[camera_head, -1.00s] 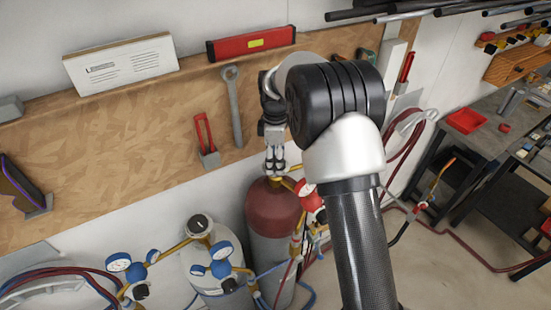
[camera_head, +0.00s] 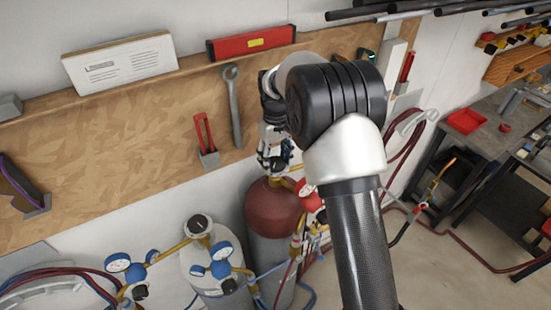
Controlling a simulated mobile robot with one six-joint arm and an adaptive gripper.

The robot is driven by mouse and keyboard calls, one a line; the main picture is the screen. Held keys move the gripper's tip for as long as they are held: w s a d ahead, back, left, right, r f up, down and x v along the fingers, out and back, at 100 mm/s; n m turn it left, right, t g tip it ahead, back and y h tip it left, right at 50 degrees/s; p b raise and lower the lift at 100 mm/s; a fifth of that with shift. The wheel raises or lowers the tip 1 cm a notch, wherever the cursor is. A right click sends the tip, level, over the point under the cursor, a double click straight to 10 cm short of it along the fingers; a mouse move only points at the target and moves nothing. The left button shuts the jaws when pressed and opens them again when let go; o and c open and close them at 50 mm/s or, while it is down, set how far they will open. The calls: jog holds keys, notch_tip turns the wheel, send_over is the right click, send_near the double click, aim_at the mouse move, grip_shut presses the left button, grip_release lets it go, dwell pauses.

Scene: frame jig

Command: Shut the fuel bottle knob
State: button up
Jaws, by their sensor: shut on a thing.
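The fuel bottle (camera_head: 274,208) is the cylinder with the dark red top and grey body, standing against the wall. Its knob is at the top, mostly hidden behind my gripper (camera_head: 277,162). My gripper points down on the knob and is shut on it. A brass fitting and a red-rimmed gauge (camera_head: 305,189) sit just right of the bottle's top, partly behind my arm.
A wooden tool board (camera_head: 120,150) is behind. A dark workbench (camera_head: 490,135) stands at the right. Hoses run across the floor.

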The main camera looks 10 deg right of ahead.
jog(key=m, duration=1.3)
jog(key=shift+m, duration=0.4)
jog(key=m, duration=1.3)
jog(key=shift+m, duration=0.4)
jog(key=o, duration=1.1)
jog(key=shift+c, duration=0.2)
